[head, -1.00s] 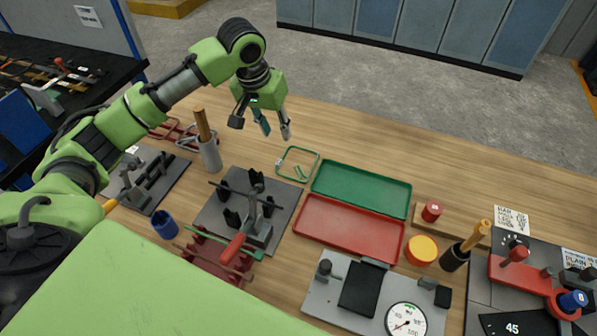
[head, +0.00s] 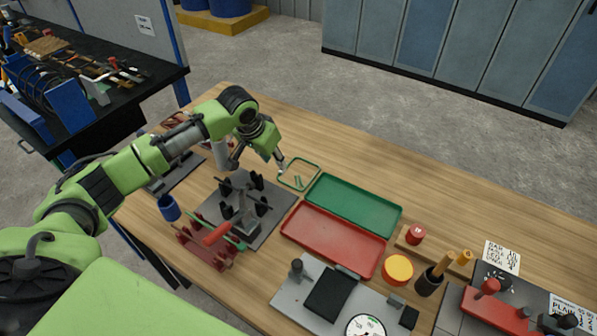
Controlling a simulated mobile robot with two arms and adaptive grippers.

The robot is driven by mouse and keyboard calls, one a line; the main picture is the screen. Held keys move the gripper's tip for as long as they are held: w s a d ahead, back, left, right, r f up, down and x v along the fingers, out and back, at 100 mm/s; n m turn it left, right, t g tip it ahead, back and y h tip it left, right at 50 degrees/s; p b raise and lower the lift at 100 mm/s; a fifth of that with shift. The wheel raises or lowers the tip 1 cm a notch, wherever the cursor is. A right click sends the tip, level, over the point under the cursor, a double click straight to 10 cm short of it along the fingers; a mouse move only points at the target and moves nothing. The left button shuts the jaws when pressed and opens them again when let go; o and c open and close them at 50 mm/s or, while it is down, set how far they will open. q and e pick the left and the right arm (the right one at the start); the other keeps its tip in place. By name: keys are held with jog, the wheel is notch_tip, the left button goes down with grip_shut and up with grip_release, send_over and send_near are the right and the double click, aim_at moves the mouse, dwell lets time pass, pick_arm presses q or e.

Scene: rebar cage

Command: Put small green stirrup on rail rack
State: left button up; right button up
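The small green stirrup (head: 298,182) is a thin bent-wire square with short hooked ends, lying flat on the wooden table behind the green tray. My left gripper (head: 281,168) reaches down from the left, with its fingertips at the stirrup's left side. Whether the fingers touch or enclose the wire cannot be made out, nor whether they are open. A dark red stand (head: 207,246) with a green bar across it is at the table's front left; it may be the rail rack, but I cannot be sure. My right gripper is not in view.
A green tray (head: 398,208) and a red tray (head: 379,262) lie right of the stirrup. A grey plate with black clamps and a red-handled lever (head: 215,235) is below my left arm. A blue cup (head: 169,207) stands left. A gauge fixture (head: 287,292) is in front. The table behind the trays is clear.

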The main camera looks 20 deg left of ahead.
pick_arm(q)
jog(key=shift+w+d+f, duration=0.1)
jog(key=shift+w+f, duration=0.1)
jog(key=shift+f, duration=0.2)
jog(key=shift+w+d+f+p, duration=0.1)
jog(key=shift+w+f+p, duration=0.1)
jog(key=shift+f+p, duration=0.15)
jog(key=p+x, duration=0.1)
jog(key=x, duration=0.3)
jog(key=shift+w+d, duration=0.1)
jog(key=shift+w, duration=0.1)
jog(key=shift+c, duration=1.2)
grip_shut()
jog(key=shift+r, duration=0.1)
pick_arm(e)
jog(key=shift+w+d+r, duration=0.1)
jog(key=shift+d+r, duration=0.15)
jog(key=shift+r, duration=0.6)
